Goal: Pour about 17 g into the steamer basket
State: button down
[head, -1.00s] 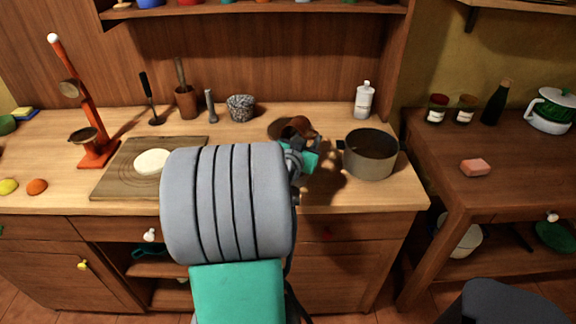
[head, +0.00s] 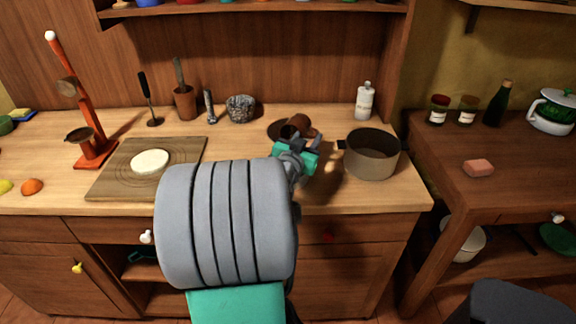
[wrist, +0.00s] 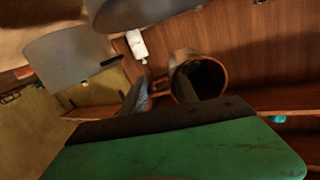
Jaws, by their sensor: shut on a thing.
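My gripper (head: 298,146) is shut on a brown mug (head: 299,121), which it holds above the counter in the middle right. The mug looks tilted in the head view. In the wrist view the mug (wrist: 221,72) shows its rim, dark inside and handle, with the fingers at the handle side. How much it holds cannot be told.
A deep grey-brown pot (head: 372,160) stands right of my gripper. A white bottle (head: 364,101) stands behind it. A brown pot with a handle (head: 185,103), a board with a pale disc (head: 150,161) and a red stand (head: 88,110) are at left. A dark round patch lies behind the mug.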

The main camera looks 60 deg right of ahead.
jog(key=shift+a+r+h+b, duration=0.15)
jog(key=shift+h+b, duration=0.5)
jog(key=shift+b, duration=1.8)
jog(key=shift+a+r+h+b, duration=0.15)
jog(key=shift+h+b, duration=0.5)
jog(key=shift+b, duration=1.8)
jog(key=shift+r+b, duration=0.1)
jog(key=shift+b, duration=0.7)
